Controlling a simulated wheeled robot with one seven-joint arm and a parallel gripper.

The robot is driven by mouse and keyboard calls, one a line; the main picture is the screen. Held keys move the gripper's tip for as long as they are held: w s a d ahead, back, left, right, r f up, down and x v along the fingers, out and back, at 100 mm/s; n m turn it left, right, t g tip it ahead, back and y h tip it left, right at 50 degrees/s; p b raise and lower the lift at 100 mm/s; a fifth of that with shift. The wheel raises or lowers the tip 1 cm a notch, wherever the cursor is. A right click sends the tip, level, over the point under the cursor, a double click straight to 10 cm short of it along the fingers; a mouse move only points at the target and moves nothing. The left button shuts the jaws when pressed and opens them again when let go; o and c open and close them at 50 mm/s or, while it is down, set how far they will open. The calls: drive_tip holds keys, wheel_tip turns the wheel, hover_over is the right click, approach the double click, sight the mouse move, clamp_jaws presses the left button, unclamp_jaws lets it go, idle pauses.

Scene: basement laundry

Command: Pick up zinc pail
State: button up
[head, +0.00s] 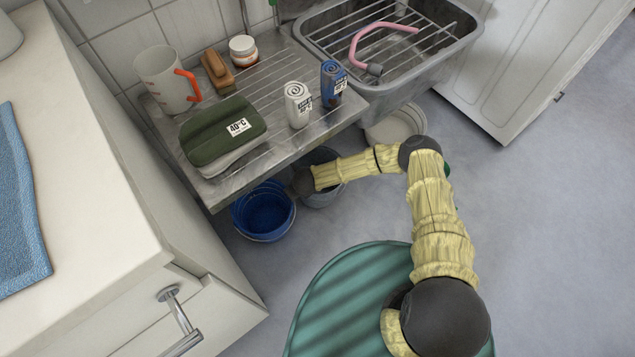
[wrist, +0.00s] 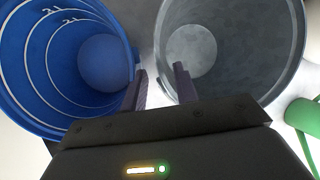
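The zinc pail (head: 326,197) is grey and stands on the floor under the drainboard's front edge, partly hidden by my arm and the board. In the wrist view its open mouth and inner wall (wrist: 255,50) fill the upper right. My gripper (wrist: 161,84) is open, its two dark fingers spread apart at the pail's near left rim. The right finger appears over the pail's mouth; the left finger is in the gap beside the blue bucket. I cannot tell whether either finger touches the pail. In the head view the fingers are hidden below my dark wrist.
A blue bucket (head: 264,213) stands close left of the pail and also shows in the wrist view (wrist: 28,62). A whitish basin (head: 398,127) lies behind right. The metal drainboard (head: 285,150) overhangs, carrying several items. A green object (wrist: 303,115) is at right. Floor at right is clear.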

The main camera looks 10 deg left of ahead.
drive_tip(key=b+x, duration=0.3)
drive_tip(key=x, duration=0.1)
drive_tip(key=shift+w+f, duration=0.2)
drive_tip(key=shift+w, duration=0.05)
drive_tip(key=shift+w+a+f+b, duration=0.1)
drive_tip(key=shift+f+b, duration=0.15)
drive_tip(key=shift+b, duration=0.1)
drive_tip(key=shift+c, duration=0.2)
drive_tip(key=shift+w, duration=0.1)
clamp_jaws()
drive_tip(key=shift+r, duration=0.1)
idle(0.9)
